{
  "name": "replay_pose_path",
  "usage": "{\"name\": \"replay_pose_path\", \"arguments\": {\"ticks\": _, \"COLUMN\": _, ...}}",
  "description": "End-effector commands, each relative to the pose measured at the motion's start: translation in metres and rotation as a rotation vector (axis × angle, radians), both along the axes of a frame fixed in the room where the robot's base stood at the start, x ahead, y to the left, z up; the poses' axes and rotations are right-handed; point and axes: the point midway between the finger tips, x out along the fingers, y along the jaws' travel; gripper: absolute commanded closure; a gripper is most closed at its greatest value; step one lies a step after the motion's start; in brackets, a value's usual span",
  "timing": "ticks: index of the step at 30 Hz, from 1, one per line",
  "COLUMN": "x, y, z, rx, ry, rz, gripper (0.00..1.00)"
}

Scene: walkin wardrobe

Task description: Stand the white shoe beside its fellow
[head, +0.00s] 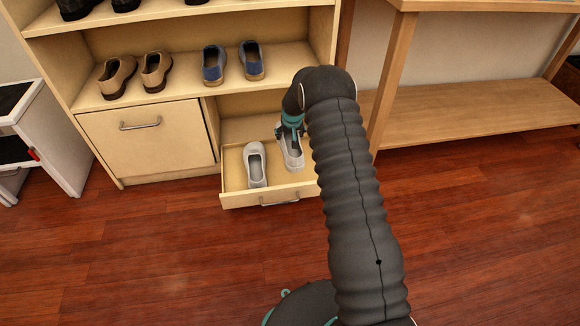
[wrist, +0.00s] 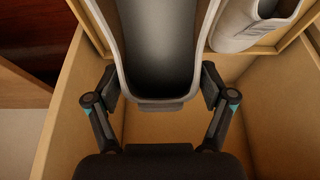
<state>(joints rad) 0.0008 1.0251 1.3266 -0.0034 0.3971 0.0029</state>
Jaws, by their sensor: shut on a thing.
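My gripper (head: 290,136) is shut on the other white shoe (head: 292,158), to the right of the first, over or in the drawer. In the wrist view my gripper (wrist: 160,88) has a finger on each side of this held shoe (wrist: 158,50). A gap separates the two shoes. Whether the held shoe touches the drawer floor I cannot tell.
Tan shoes (head: 118,77) and blue shoes (head: 213,65) stand on the shelf (head: 180,90) above. A closed cabinet door (head: 150,140) is left of the drawer. A wooden bench (head: 470,112) stands at right. The red-brown floor (head: 180,260) in front is clear.

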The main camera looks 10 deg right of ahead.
Motion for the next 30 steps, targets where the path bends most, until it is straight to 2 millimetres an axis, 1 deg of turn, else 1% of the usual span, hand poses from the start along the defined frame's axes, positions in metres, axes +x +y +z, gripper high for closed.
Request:
{"name": "replay_pose_path", "arguments": {"ticks": 4, "x": 0.003, "y": 0.0, "z": -0.018, "rx": 0.0, "ry": 0.001, "rz": 0.0, "gripper": 0.78}}
{"name": "replay_pose_path", "arguments": {"ticks": 9, "x": 0.003, "y": 0.0, "z": -0.048, "rx": 0.0, "ry": 0.0, "rz": 0.001, "gripper": 0.78}}
{"name": "replay_pose_path", "arguments": {"ticks": 12, "x": 0.003, "y": 0.001, "z": -0.059, "rx": 0.0, "ry": -0.002, "rz": 0.001, "gripper": 0.78}}
{"name": "replay_pose_path", "arguments": {"ticks": 17, "x": 0.004, "y": 0.0, "z": -0.067, "rx": 0.0, "ry": -0.003, "rz": 0.001, "gripper": 0.78}}
{"name": "replay_pose_path", "arguments": {"ticks": 19, "x": 0.003, "y": 0.0, "z": -0.073, "rx": 0.0, "ry": -0.002, "rz": 0.001, "gripper": 0.78}}
{"name": "replay_pose_path", "arguments": {"ticks": 25, "x": 0.003, "y": 0.0, "z": -0.099, "rx": 0.0, "ry": -0.002, "rz": 0.001, "gripper": 0.78}}
{"name": "replay_pose_path", "arguments": {"ticks": 30, "x": 0.004, "y": 0.0, "z": -0.101, "rx": 0.0, "ry": -0.004, "rz": 0.001, "gripper": 0.78}}
